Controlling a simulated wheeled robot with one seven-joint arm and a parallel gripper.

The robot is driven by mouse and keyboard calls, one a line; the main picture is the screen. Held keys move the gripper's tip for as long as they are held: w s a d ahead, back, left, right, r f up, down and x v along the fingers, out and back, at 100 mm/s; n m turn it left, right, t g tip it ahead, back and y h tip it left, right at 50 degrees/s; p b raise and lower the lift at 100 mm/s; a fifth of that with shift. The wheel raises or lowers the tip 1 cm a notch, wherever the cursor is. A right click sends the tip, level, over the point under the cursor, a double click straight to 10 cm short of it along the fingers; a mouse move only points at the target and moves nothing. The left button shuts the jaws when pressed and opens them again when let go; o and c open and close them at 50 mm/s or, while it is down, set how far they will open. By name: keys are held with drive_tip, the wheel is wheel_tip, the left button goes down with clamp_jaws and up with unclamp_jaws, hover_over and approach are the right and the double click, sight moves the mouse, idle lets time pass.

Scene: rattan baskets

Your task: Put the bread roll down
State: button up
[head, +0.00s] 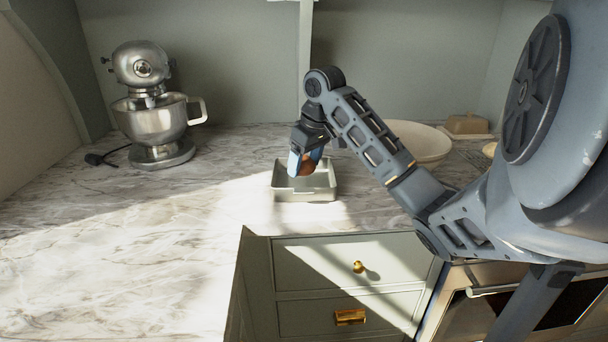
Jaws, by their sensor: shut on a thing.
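The brown bread roll (309,164) is between the fingers of my gripper (304,168). My gripper is shut on it and points down over a shallow grey-white square tray (305,196) on the marble counter. The roll is partly hidden by the blue-grey finger. I cannot tell whether the roll touches the tray floor or hangs just above it.
A metal stand mixer (157,120) stands at the back left of the marble counter (120,220). A wide pale bowl (425,142) and a tan butter dish (467,124) stand at the back right, behind my arm. The left counter is clear. Drawers (350,265) are below the front edge.

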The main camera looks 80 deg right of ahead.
sight(305, 174)
drive_tip(key=shift+f, duration=1.75)
drive_tip(key=o, duration=0.8)
drive_tip(key=shift+f, duration=0.1)
drive_tip(key=shift+o, duration=0.2)
drive_tip(key=p+v, duration=0.1)
drive_tip(key=v, duration=1.1)
drive_tip(key=shift+p, duration=0.4)
